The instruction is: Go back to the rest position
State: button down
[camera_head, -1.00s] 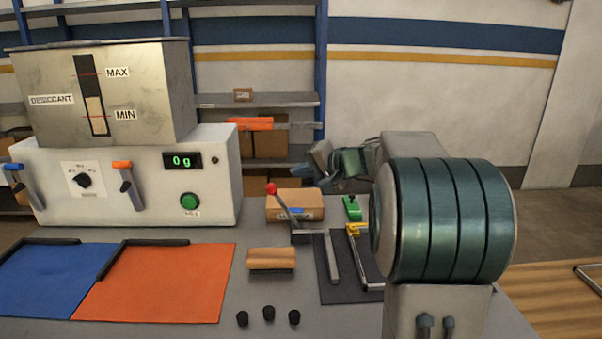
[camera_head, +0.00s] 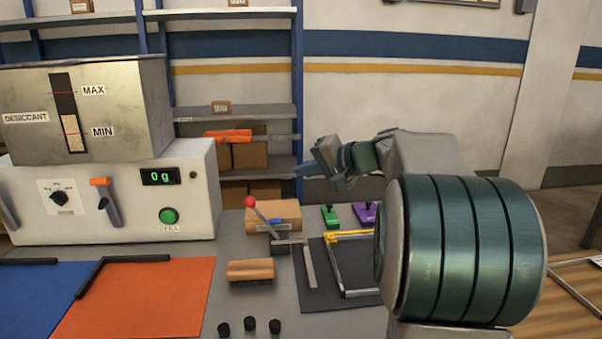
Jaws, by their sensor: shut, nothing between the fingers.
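My gripper (camera_head: 304,170) is at the end of my folded arm, right of centre in the head view. It is raised above the back of the grey worktop (camera_head: 245,300) and points left. Its fingers are shut and hold nothing. My large green-ringed arm joint fills the right side and hides part of the worktop's right end.
A desiccant dispenser (camera_head: 115,215) reading 0 g stands at left.

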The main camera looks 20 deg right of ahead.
jog(key=shift+a, duration=0.15)
jog(key=s+a+f+n+g+h+p, duration=0.1)
jog(key=s+a+f+g+p, duration=0.15)
jog(key=s+a, duration=0.35)
jog(key=s+a+f+n+g+h+p, duration=0.1)
jog(key=s+a+n+g+p, duration=0.2)
jog(key=s, duration=0.5)
jog(key=s+f+n+g+h+p, duration=0.1)
jog(key=s+f+h+p, duration=0.1)
jog(key=s, duration=0.5)
jog(key=s+f+n+g+h+p, duration=0.1)
jog(key=s+h+p, duration=0.3)
jog(key=s, duration=0.4)
jog(key=shift+f+n+p, duration=0.4)
jog(key=shift+f+p, duration=0.15)
jog(key=shift+f, duration=0.3)
jog(key=shift+g, duration=0.25)
